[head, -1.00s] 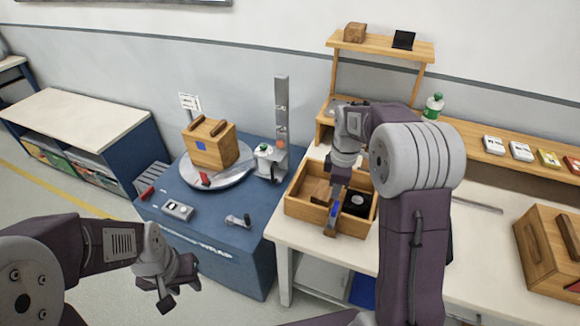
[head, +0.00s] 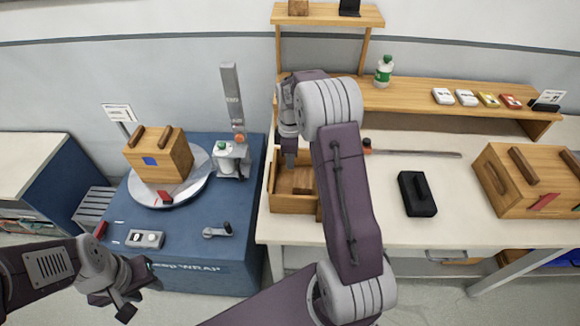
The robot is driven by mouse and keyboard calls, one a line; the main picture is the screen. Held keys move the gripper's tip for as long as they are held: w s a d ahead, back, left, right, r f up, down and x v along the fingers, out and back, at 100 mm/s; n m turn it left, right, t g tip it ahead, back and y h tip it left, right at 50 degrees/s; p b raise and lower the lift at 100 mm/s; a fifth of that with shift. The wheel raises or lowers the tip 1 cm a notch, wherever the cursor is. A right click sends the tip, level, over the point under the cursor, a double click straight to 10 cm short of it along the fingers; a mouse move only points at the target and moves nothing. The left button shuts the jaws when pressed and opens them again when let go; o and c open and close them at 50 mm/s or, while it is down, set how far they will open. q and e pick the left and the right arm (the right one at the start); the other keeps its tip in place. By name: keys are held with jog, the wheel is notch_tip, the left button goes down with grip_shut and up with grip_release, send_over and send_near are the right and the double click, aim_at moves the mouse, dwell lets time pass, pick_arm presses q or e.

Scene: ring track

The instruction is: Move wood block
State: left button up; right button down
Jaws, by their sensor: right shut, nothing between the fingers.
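A brown wood block (head: 298,8) sits on the top shelf at the upper edge of the head view, partly cut off. A wooden tray (head: 290,204) on the white table holds a small brown piece (head: 303,191); the tray's right part is hidden behind my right arm. My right gripper (head: 290,158) points down over the tray's back left part, shut and empty; its tips are hard to make out. My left gripper (head: 137,297) is open and empty, low at the left, in front of the blue table (head: 222,262).
A wooden box with handles (head: 165,160) stands on a round turntable (head: 205,185). A black block with a handle (head: 416,196) and a larger wooden box (head: 515,185) stand on the white table (head: 460,225). A green-capped bottle (head: 383,72) stands on the shelf.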

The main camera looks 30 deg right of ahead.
aim_at(303, 176)
notch_tip(303, 176, down, 8)
jog(key=shift+r, duration=0.25)
jog(key=shift+w+a+f, duration=0.1)
jog(key=shift+w+f, duration=0.05)
jog(key=shift+f, duration=0.3)
jog(key=shift+s+d+p, duration=0.15)
jog(key=shift+s+d, duration=0.25)
jog(key=shift+d, duration=0.25)
jog(key=shift+s+d+p, duration=0.2)
jog(key=shift+s+d, duration=0.2)
jog(key=shift+d, duration=0.3)
jog(key=shift+s+d+p, duration=0.15)
jog(key=shift+s+d, duration=0.25)
jog(key=shift+d, duration=0.25)
jog(key=shift+r, duration=0.15)
